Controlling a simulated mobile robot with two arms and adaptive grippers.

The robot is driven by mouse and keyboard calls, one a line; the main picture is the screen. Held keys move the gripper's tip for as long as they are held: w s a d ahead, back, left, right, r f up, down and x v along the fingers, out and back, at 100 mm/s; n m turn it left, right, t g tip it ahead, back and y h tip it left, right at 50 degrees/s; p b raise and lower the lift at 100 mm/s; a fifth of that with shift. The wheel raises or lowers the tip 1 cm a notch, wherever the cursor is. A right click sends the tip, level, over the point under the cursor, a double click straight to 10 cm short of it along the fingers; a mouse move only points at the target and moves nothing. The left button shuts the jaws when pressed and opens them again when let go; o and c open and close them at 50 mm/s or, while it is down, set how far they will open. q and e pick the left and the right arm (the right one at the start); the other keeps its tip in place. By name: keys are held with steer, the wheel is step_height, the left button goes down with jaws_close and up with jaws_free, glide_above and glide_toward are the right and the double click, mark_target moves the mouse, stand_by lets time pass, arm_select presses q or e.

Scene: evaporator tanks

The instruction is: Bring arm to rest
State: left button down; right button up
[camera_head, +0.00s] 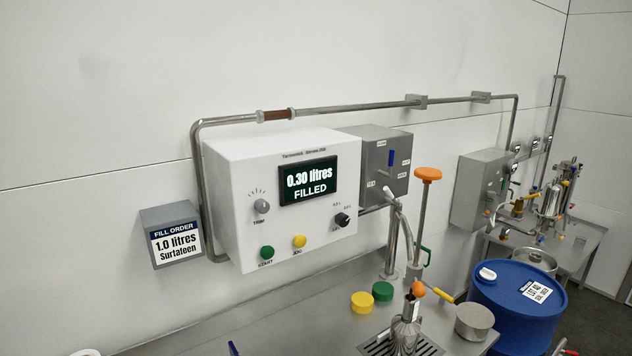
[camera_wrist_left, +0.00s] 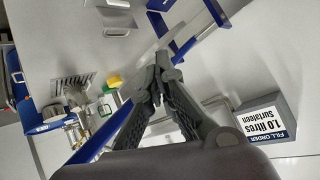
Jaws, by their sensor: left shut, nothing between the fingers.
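My left gripper (camera_wrist_left: 163,68) shows in the left wrist view, its two dark fingers brought together at the tips with nothing between them. It is clear of the bench and apart from the fill order sign (camera_wrist_left: 265,121), which appears to the right of it in that view. In the head view neither gripper shows. The control box (camera_head: 270,195) on the wall has a display (camera_head: 308,182) reading "0.30 litres FILLED". The fill order sign there (camera_head: 171,237) reads "1.0 litres Surfateen".
The steel bench (camera_head: 290,315) holds a yellow cap (camera_head: 362,302), a green cap (camera_head: 382,291), a steel bottle (camera_head: 405,332) and a round tin (camera_head: 474,321). A blue drum (camera_head: 517,300) stands at the right.

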arm_select(q)
steer(key=s+d+f+n+g+h, duration=0.1)
steer(key=s+f+g, duration=0.15)
steer(key=s, duration=0.75)
steer(key=s+f+g, duration=0.2)
steer(key=s+g, duration=0.2)
steer(key=s, duration=0.6)
step_height(320, 180, down, 28)
steer(key=g+b, duration=0.2)
steer(key=b, duration=0.2)
steer(key=s+a+f+b, duration=0.2)
steer(key=s+f, duration=1.6)
steer(key=f, duration=0.2)
steer(key=shift+a+f+g+b, duration=0.2)
steer(key=shift+a+g+b, duration=0.15)
steer(key=shift+b, duration=0.05)
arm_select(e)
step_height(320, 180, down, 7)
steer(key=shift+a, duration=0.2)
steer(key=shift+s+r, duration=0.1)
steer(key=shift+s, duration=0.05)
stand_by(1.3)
